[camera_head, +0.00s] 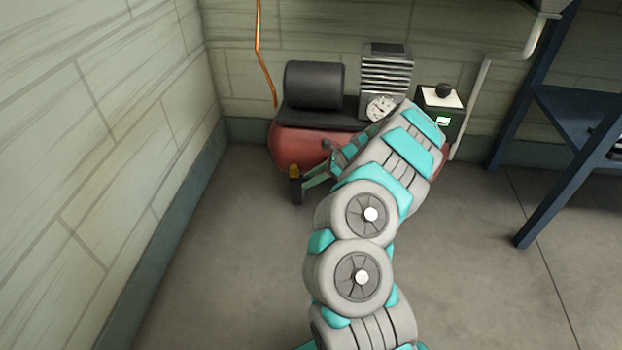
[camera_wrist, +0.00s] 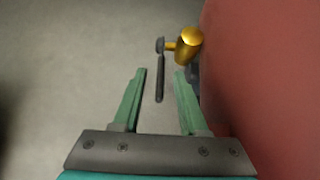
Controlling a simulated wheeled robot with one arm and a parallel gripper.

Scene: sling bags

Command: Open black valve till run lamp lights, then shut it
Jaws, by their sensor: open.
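The valve has a brass body (camera_wrist: 190,42) and a long black lever (camera_wrist: 160,80). In the head view its brass part (camera_head: 294,171) and black lever (camera_head: 296,191) show at the lower left of the red tank. My gripper (camera_wrist: 160,72) is open, with a green finger on each side of the lever in the wrist view. The lever appears between the fingers with gaps on both sides; depth is hard to judge. In the head view my gripper (camera_head: 308,184) is just right of the valve. A small lamp (camera_head: 442,120) on the control box shows bright green.
The red tank (camera_head: 290,146) stands close beside my gripper and fills the right of the wrist view (camera_wrist: 265,80). A gauge (camera_head: 381,107) and a black-knobbed control box (camera_head: 431,97) are behind my arm. A blue rack (camera_head: 545,185) stands right. Floor left of the valve is clear.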

